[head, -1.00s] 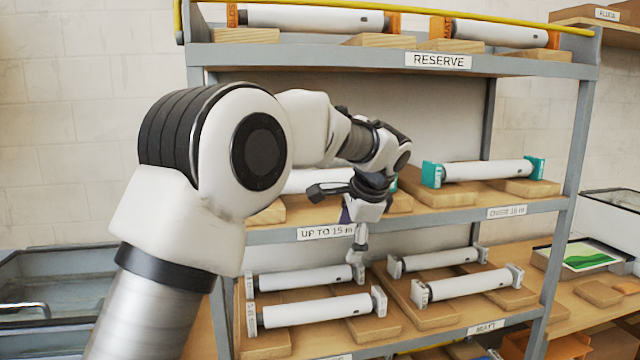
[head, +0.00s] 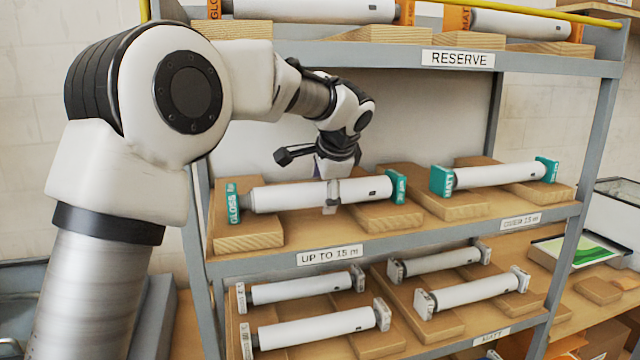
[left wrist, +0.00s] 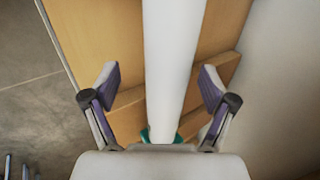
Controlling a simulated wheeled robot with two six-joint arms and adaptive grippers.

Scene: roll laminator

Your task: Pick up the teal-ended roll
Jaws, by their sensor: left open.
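A white roll (head: 285,196) with teal end blocks, the left one marked GLOSS, lies on wooden rests on the middle shelf above the "UP TO 15 m" label. My left gripper (head: 330,192) points down over this roll, right of its middle, with one finger in front of it. In the left wrist view the white roll (left wrist: 174,60) runs between the spread fingers, with a gap on both sides; a teal end shows at the bottom. A second teal-ended roll (head: 497,175), marked MATT, lies to the right on the same shelf. My right gripper is not in view.
The RESERVE shelf (head: 400,54) with orange-ended rolls is above. Several grey-ended rolls lie on the lower shelf (head: 385,352). A grey upright (head: 590,150) bounds the rack on the right.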

